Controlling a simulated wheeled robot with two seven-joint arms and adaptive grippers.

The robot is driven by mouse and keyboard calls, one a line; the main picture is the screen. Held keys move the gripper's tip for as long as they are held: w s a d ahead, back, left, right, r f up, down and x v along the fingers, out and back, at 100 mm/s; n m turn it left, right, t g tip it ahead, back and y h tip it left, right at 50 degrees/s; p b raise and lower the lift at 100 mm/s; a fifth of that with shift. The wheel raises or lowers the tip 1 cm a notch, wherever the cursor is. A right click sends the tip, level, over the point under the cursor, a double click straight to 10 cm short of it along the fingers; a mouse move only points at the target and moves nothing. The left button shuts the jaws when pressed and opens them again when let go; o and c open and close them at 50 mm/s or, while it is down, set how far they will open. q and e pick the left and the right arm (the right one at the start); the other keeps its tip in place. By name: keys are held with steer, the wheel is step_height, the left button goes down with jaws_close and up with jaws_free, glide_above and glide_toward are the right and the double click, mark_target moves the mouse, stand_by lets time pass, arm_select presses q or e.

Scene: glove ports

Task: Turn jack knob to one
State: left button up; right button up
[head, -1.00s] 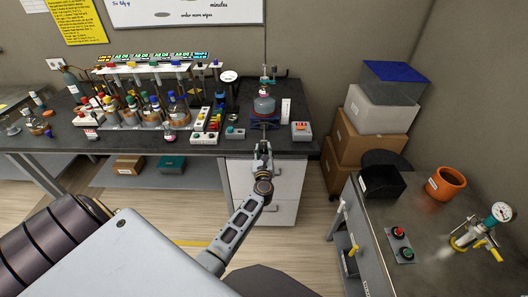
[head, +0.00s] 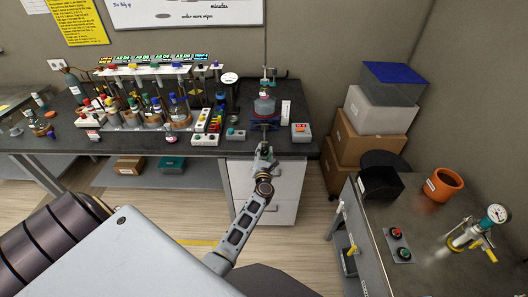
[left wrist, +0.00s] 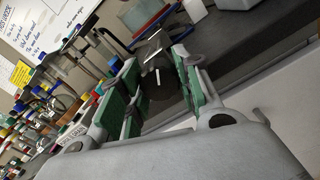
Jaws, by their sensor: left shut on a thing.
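The lab jack (head: 265,124) stands near the front edge of the dark bench, with a grey round-bodied vessel (head: 264,106) on top. Its knob faces me. In the left wrist view the knob (left wrist: 160,84) is black with a white pointer line, between the green-padded fingers. My left gripper (head: 264,150) reaches the front of the jack and is shut on the knob. It also shows in the left wrist view (left wrist: 160,90). The gripper hides the knob in the head view, and I cannot read any scale marks. My right gripper is not in view.
A rack with several bottles and flasks (head: 150,100) fills the bench to the left. A small orange-and-grey box (head: 301,132) sits right of the jack, and a white power strip (head: 205,139) to the left. A side table (head: 430,235) stands at the right.

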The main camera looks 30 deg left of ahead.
arm_select(q)
steer(key=m+p, duration=0.2)
steer(key=m, duration=0.3)
steer(key=shift+r+m, duration=0.1)
steer(key=shift+m, duration=0.2)
steer(key=m+p, duration=0.2)
steer(key=m, duration=0.2)
steer(key=shift+m, duration=0.8)
steer(key=o, duration=1)
steer(key=shift+o, duration=0.2)
